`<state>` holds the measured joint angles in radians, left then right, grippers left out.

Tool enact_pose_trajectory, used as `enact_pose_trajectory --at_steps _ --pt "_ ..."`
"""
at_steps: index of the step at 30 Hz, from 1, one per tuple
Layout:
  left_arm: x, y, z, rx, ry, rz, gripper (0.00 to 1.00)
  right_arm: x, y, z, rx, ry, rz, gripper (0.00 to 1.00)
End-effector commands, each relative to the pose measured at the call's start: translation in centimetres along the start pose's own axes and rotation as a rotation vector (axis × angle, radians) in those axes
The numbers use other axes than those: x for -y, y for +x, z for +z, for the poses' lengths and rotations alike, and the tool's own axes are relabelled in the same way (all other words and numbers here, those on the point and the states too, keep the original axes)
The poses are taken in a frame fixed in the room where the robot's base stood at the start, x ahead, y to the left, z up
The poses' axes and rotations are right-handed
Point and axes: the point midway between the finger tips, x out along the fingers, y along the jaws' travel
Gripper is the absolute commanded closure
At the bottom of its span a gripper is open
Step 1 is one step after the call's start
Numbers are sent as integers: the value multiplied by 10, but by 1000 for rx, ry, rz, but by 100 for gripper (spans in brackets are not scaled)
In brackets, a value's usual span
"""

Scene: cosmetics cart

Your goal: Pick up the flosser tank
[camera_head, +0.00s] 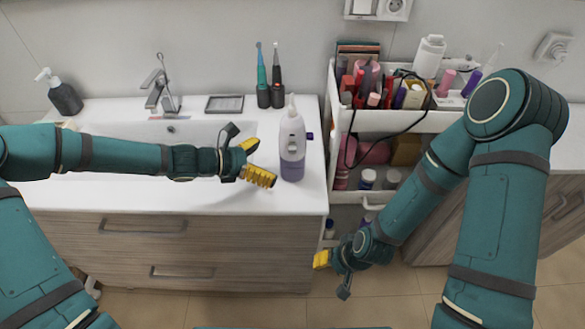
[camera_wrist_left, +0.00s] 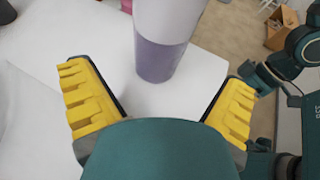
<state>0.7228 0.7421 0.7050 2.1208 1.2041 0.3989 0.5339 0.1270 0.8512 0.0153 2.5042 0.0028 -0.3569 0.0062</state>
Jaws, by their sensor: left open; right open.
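The flosser tank (camera_head: 292,150) stands upright on the white counter, right of the sink. It is whitish above with a purple lower part, a narrow tip on top and a dark purple piece on its right side. In the left wrist view the tank (camera_wrist_left: 163,45) rises ahead, between the fingers; its top is cut off. My left gripper (camera_head: 259,161) is open just left of the tank, with a small gap to it. Its yellow-padded fingers (camera_wrist_left: 160,105) show empty. My right gripper (camera_head: 332,276) is open and empty, low in front of the cart, away from the tank.
Two electric toothbrushes (camera_head: 269,85) stand behind the tank. The sink (camera_head: 130,133) with its faucet (camera_head: 160,85) lies left. A white cart (camera_head: 385,122) full of cosmetics stands right, with a black cable hanging over it. A soap bottle (camera_head: 61,93) stands far left.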

Motion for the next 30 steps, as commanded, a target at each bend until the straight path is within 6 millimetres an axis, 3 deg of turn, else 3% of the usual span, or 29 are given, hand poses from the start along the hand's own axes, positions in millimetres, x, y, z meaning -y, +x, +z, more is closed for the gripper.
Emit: enact_pose_trajectory --at_steps 3,11,19,29,30 --pt "0 20 -1 2 1 -2 0 -2 5 2 4 -1 -1 53" --pt "0 38 -1 0 2 -1 0 -3 9 4 8 -2 -1 53" --pt "0 75 -3 0 1 -2 0 -7 18 8 16 -5 -2 53" --pt "-1 83 -2 -2 3 0 0 -7 19 8 18 -6 -2 53" --pt "-1 83 -2 -2 3 0 4 -7 19 8 18 -6 -2 53"
